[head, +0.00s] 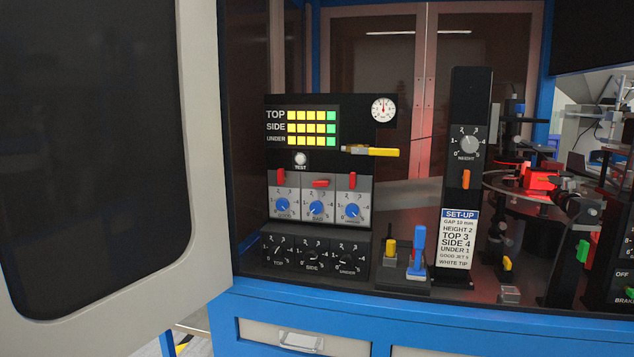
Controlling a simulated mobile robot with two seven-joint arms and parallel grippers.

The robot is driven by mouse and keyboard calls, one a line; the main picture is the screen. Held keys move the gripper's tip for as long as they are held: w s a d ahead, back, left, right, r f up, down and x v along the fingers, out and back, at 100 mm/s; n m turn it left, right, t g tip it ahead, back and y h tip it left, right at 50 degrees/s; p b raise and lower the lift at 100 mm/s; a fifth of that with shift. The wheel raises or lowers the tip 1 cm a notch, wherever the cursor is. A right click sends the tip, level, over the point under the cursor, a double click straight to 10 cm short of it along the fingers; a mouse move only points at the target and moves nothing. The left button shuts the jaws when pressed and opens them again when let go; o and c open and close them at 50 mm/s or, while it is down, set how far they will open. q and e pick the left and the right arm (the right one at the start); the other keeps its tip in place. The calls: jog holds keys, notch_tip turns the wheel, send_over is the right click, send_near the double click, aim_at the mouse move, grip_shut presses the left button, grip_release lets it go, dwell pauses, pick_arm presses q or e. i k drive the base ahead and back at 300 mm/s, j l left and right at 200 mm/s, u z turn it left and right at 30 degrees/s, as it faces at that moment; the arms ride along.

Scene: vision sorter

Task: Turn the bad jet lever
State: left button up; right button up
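Three blue dials (283,205), (318,208) and (352,211) sit in a row on a grey panel. Each has a small red lever above it. The left red lever (281,178) and the right red lever (352,181) stand upright. The middle red lever (320,183) lies level. The labels under the dials are too small to read, so I cannot tell which lever is the bad jet's. A yellow lever (371,151) lies level under the round gauge (383,109). Neither of my grippers is in view.
A set-up card (459,238) is on the black post with the height dial (468,144). Black dials (278,249) are below the jet panel. A blue handle (418,245) stands in front. A turntable (530,198) is at right. The open door (200,150) fills the left.

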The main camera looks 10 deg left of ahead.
aim_at(317, 182)
jog(key=i+u, duration=0.15)
jog(key=u, duration=0.2)
jog(key=i+j+u, duration=0.1)
jog(key=u, duration=0.25)
jog(key=i+u, duration=0.2)
jog(key=u, duration=0.15)
